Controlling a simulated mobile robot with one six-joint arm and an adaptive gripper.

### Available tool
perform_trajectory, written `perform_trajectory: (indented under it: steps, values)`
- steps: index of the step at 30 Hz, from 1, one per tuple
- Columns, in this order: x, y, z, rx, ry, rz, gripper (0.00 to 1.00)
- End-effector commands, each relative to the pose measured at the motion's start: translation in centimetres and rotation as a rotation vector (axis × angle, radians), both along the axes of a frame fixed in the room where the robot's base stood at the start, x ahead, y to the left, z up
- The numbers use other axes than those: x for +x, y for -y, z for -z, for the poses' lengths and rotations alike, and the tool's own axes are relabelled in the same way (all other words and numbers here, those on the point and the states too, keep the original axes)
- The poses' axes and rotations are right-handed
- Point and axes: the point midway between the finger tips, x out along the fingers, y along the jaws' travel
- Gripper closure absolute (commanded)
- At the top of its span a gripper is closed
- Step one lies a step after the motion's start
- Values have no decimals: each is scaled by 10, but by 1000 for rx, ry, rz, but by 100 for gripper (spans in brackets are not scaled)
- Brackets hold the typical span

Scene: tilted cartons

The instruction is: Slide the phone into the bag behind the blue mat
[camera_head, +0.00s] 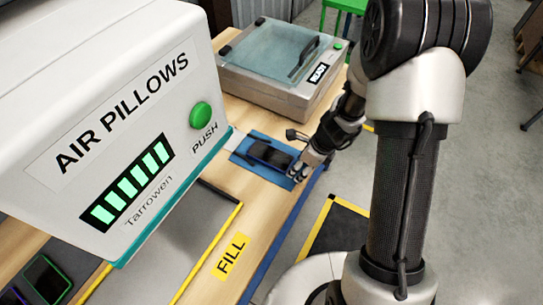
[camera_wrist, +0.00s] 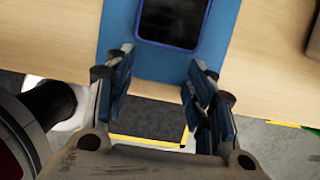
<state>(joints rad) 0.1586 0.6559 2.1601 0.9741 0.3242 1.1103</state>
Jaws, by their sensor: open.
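A dark phone with a blue rim (camera_head: 268,154) lies flat on the blue mat (camera_head: 263,171) on the wooden bench. In the wrist view the phone (camera_wrist: 172,20) is cut off by the top edge, with the blue mat (camera_wrist: 118,28) around it. My gripper (camera_head: 301,169) is at the mat's near right side, by the phone. In the wrist view my gripper (camera_wrist: 161,57) is open, with its fingers spread, empty, and the phone beyond the fingertips. I cannot make out a bag in either view.
A large white air pillow machine (camera_head: 120,120) fills the left and hides part of the bench. A grey machine with a clear lid (camera_head: 275,70) stands at the back. A green-rimmed dark device (camera_head: 46,280) lies at lower left. A yellow FILL label (camera_head: 231,256) marks the bench.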

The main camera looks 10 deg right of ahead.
Motion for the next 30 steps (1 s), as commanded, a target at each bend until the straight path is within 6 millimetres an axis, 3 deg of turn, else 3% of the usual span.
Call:
perform_trajectory:
  steps: [30]
  values:
    - [28, -41, 0, 1, -1, -3, 50]
